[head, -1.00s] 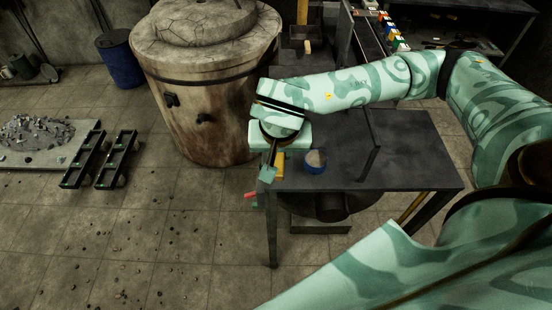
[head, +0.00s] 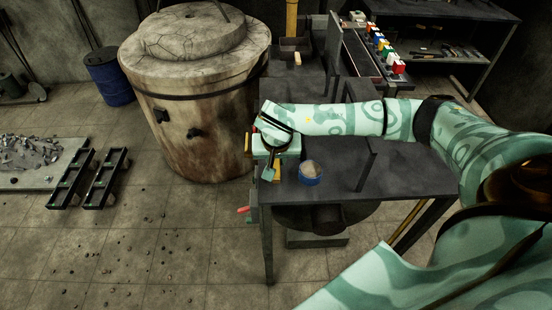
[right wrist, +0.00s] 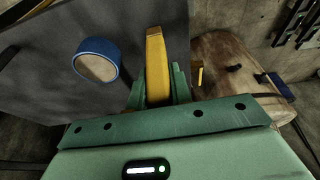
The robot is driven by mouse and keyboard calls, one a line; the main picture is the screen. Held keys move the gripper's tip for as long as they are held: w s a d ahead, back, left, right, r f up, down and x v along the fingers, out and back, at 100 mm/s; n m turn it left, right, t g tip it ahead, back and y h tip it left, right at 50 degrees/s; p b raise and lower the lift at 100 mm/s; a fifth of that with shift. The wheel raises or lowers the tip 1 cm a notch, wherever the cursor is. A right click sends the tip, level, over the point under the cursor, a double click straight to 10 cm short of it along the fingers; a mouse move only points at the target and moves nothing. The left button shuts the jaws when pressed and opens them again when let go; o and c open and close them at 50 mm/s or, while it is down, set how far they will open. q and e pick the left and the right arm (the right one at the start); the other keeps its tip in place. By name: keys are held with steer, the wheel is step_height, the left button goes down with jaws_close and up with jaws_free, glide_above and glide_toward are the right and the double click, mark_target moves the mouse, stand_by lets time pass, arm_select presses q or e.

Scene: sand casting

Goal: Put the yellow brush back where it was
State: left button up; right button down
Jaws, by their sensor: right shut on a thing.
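The yellow brush (right wrist: 157,65) is between the fingers of my right gripper (right wrist: 155,85) in the right wrist view. It points away from the gripper over the dark table top. In the head view my right gripper (head: 272,170) is at the left front corner of the dark table (head: 405,170), and only a sliver of yellow shows beside its fingers. A round blue container (head: 309,175) with a pale top stands on the table just right of the gripper. It also shows in the right wrist view (right wrist: 97,60), left of the brush. My left gripper is not in view.
A large cracked furnace (head: 195,100) stands left of the table. Another small yellow piece (head: 247,145) shows at the table's left edge. A red handle (head: 243,209) sticks out below. An upright plate (head: 366,165) stands on the table. The right front table top is clear.

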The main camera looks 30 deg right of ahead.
steer(key=c, duration=1.3)
jaws_free()
steer(key=shift+f, duration=0.1)
steer(key=shift+o, duration=0.2)
steer(key=p+v, duration=0.2)
steer(key=v, duration=1)
steer(key=shift+p, duration=0.35)
steer(key=shift+d, duration=0.1)
